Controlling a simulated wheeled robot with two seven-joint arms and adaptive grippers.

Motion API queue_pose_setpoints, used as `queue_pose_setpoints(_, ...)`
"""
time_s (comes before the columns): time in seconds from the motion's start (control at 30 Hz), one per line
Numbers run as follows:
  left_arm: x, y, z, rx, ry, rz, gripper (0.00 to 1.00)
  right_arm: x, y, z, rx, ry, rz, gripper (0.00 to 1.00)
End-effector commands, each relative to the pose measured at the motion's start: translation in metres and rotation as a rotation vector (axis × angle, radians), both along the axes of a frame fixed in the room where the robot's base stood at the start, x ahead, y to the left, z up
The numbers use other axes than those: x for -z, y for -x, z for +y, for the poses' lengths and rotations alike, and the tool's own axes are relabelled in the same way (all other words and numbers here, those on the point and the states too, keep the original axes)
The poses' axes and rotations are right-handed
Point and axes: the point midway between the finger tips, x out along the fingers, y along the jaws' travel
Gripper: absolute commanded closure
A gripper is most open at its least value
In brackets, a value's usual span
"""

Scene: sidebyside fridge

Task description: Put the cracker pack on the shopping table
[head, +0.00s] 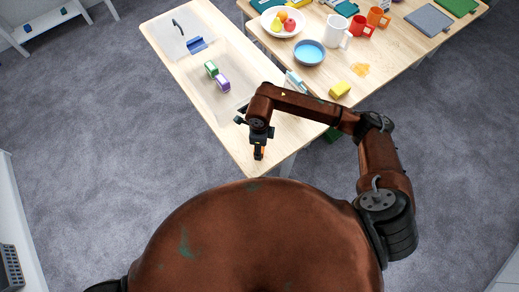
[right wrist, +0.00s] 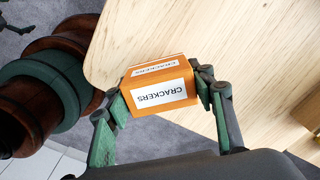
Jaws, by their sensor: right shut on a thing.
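The orange cracker pack (right wrist: 158,100) has a white label reading "CRACKERS" and sits between the fingers of my right gripper (right wrist: 160,92), which is shut on it. In the head view my right gripper (head: 259,153) points down over the near corner of the light wooden table (head: 233,142). Only a sliver of orange shows there, the rest being hidden by the gripper. In the right wrist view the pack is in front of the wooden tabletop (right wrist: 240,50) near its rounded corner; I cannot tell whether it touches the top. My left gripper is not in view.
A second wooden table at the right holds a blue bowl (head: 309,52), a yellow sponge (head: 340,89), a fruit plate (head: 271,29) and mugs.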

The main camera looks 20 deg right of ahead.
Motion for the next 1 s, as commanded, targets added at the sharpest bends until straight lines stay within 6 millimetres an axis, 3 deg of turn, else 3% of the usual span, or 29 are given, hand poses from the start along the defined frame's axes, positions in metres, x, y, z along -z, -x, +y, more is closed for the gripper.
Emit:
queue_pose_setpoints(0.13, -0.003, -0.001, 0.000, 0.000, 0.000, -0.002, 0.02, 0.021, 0.003, 0.001, -0.001, -0.002, 0.005, 0.75)
queue_pose_setpoints(0.5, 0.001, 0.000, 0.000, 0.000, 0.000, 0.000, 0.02, 0.027, 0.002, 0.001, -0.002, -0.001, 0.003, 0.75)
queue_pose_setpoints(0.53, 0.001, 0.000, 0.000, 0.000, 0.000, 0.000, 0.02, 0.027, 0.002, 0.001, -0.002, -0.001, 0.003, 0.49)
queue_pose_setpoints(0.77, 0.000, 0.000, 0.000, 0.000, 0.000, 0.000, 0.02, 0.026, 0.002, 0.001, -0.002, -0.001, 0.003, 0.34)
queue_pose_setpoints(1.0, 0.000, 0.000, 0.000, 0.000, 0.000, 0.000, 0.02, 0.026, 0.002, 0.001, -0.002, -0.001, 0.003, 0.33)
